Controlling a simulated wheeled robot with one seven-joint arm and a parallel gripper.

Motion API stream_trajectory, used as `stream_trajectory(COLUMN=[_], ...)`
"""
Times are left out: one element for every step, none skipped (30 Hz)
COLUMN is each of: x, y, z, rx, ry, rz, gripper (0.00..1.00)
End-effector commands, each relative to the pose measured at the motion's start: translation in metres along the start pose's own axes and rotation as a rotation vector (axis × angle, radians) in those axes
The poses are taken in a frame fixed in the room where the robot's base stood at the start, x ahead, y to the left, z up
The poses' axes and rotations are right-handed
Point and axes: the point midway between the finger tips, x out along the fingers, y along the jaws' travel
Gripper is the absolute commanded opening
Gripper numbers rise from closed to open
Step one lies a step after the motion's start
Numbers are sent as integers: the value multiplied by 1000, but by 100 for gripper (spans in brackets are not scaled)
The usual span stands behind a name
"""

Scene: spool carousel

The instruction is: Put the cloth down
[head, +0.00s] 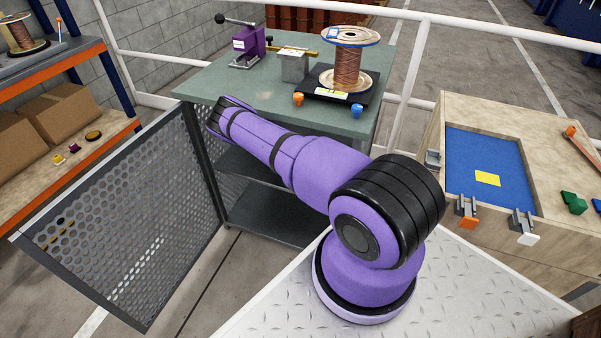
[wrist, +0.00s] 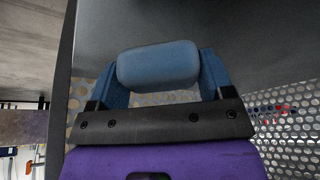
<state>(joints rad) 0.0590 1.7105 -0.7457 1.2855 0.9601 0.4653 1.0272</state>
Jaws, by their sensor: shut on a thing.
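My gripper (wrist: 158,72) shows in the wrist view with its two blue fingers on either side of a smooth, rounded blue-grey bundle. It is shut on this bundle, which I take to be the cloth (wrist: 158,62). A dark grey surface fills the view beyond it, and I cannot tell whether the cloth touches it. In the head view my purple arm reaches to the green-topped bench (head: 215,85), by its front left corner. The gripper and cloth are hidden there behind my arm.
An open perforated door (head: 130,215) hangs left of the bench, with shelves (head: 270,215) below its top. A copper spool (head: 347,65) on a black stand, a metal block and a purple clamp stand on the bench. A blue-lined workbench (head: 480,150) is right.

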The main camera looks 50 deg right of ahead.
Motion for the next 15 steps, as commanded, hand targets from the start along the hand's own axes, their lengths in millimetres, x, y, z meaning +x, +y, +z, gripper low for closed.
stream_trajectory(x=[3,4,4,5,5,5,6,6,7,7,9,14,18,22,27], y=[-7,-10,-15,-17,-19,-21,-22,-23,-25,-27,-29,-28,-28,-27,-27], z=[-2,-4,-6,-6,-7,-7,-8,-8,-9,-10,-10,-7,-5,-4,-2], rx=[-2,-1,0,0,0,-1,0,0,0,-1,-2,-3,-4,-5,-4], ry=[1,1,1,0,0,0,0,1,1,1,1,1,1,2,1], rz=[-1,-1,-2,-1,0,-1,-1,-1,0,0,0,2,2,1,1], gripper=[48,48,48,48,48,48,48,48,48,48,48,48,48,48,48])
